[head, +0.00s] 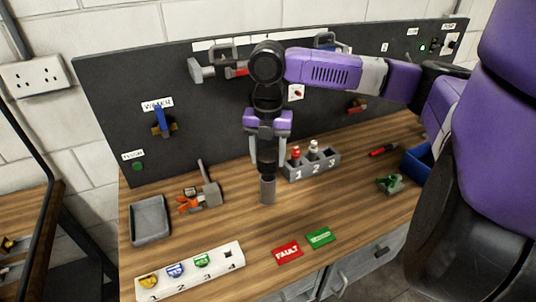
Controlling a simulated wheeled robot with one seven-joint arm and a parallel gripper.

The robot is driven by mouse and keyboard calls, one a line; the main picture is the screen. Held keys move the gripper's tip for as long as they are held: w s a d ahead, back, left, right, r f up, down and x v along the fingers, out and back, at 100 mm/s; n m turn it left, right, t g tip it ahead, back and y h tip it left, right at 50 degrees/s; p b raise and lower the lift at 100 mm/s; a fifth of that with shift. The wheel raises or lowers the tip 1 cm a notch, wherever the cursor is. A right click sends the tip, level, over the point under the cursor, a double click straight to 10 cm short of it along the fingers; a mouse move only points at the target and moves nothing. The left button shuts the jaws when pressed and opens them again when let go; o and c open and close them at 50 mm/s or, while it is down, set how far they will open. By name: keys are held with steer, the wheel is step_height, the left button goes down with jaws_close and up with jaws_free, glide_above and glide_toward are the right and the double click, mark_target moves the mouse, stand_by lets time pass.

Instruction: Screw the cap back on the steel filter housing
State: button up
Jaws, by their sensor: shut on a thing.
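The steel filter housing (267,191) looks like a short grey upright cylinder on the wooden bench, near the middle of the head view. My gripper (267,158) points straight down above it, with a grey finger on each side. It is shut on a dark piece that appears to be the cap (267,165), in line with the top of the housing. The cap's edges blend with the dark parts of my gripper. I cannot tell whether it is seated on the housing or how far its thread is engaged.
A grey numbered block with bottles (313,165) stands close right of the housing. A grey clamp-like tool (209,190) and an empty grey tray (150,220) are left. A white numbered strip (190,270) and red FAULT card (287,252) lie in front. The dark panel (205,120) stands behind.

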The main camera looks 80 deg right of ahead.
steer(key=shift+f+b, duration=0.7)
steer(key=shift+f, duration=0.6)
stand_by(0.6)
steer(key=shift+f, duration=0.3)
steer(key=shift+f+b, duration=0.3)
steer(key=shift+f, duration=0.45)
stand_by(1.3)
steer(key=o, duration=1.4)
steer(key=shift+c, duration=0.5)
